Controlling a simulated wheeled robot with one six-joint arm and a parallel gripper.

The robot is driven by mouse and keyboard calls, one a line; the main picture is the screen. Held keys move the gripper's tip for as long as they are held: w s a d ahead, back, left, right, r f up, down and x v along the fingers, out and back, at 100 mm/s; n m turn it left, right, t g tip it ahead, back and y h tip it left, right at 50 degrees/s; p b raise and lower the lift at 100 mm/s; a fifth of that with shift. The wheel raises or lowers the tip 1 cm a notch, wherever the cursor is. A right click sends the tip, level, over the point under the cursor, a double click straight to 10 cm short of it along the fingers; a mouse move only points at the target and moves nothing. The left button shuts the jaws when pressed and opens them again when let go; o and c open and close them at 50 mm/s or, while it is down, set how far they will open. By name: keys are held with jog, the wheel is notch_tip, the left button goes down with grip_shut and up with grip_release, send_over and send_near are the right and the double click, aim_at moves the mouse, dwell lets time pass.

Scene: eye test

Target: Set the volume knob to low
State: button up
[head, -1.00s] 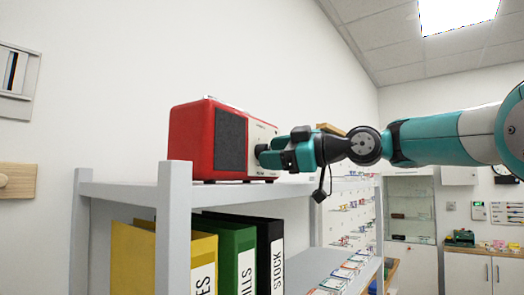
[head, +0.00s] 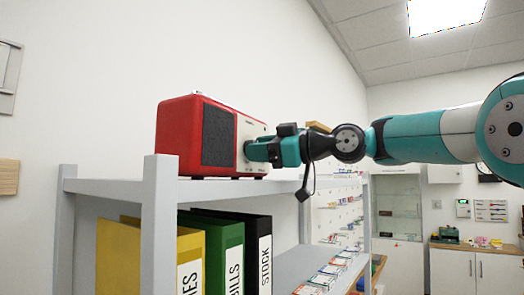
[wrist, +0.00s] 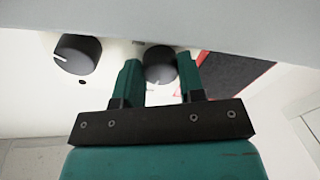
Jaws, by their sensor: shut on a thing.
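A red radio (head: 178,135) stands on the top shelf, with a dark speaker grille (head: 218,137) and a pale front panel. In the wrist view two dark round knobs show on the panel. One knob (wrist: 77,53) is free at the left and has a white pointer line. The other knob (wrist: 160,66) sits between my fingers, nearer the grille. My gripper (wrist: 159,72) is shut on this knob; it also shows in the head view (head: 251,151), against the panel. The small label between the knobs is too small to read, so I cannot tell which is volume.
The grey shelf unit (head: 163,225) has an upright post at the near corner. Yellow, green and black binders (head: 228,258) stand below the radio. Small boxes (head: 325,275) lie on the lower shelf. The air right of the radio is free except for my arm.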

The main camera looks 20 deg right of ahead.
jog(key=m, duration=0.4)
jog(key=shift+t+b, duration=0.3)
jog(key=shift+m, duration=2.9)
jog(key=o, duration=0.9)
